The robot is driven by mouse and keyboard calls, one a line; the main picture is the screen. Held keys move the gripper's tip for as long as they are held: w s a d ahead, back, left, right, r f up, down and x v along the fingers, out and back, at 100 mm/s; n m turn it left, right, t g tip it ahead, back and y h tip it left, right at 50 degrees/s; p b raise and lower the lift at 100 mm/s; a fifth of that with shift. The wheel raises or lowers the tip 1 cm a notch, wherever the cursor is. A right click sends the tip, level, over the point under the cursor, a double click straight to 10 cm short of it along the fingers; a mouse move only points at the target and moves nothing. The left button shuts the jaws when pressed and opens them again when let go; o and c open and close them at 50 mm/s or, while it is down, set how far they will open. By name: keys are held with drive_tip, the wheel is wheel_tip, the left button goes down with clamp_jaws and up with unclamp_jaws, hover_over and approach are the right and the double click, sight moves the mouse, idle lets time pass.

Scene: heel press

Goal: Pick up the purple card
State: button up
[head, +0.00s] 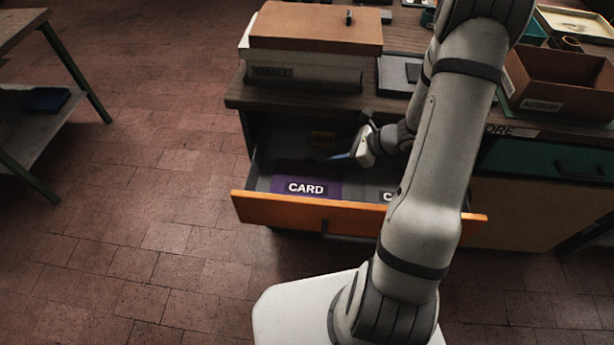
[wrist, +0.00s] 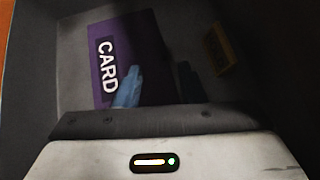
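The purple card (head: 307,188) lies in the open drawer (head: 290,211), at its left front, with a black "CARD" label. It also shows in the wrist view (wrist: 146,58), its label turned sideways. My gripper (head: 341,157) is inside the drawer, behind and slightly right of the card in the head view. In the wrist view my gripper (wrist: 158,88) has a blue finger over the card and a darker finger near the card's right edge, with a gap between them. It looks open and holds nothing that I can see. Contact with the card cannot be told.
A small orange-brown piece (head: 322,138) is at the drawer's back, seen yellowish in the wrist view (wrist: 218,48). A second dark label (head: 388,197) is partly hidden by my arm. A box marked "SMALL" (head: 305,72) stands on the bench above. An open brown box (head: 560,85) stands right.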

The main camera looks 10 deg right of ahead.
sight(314, 159)
drive_tip(key=x, duration=0.7)
drive_tip(key=shift+w+f, duration=0.25)
drive_tip(key=shift+f, duration=0.25)
drive_tip(key=shift+c, duration=0.3)
clamp_jaws()
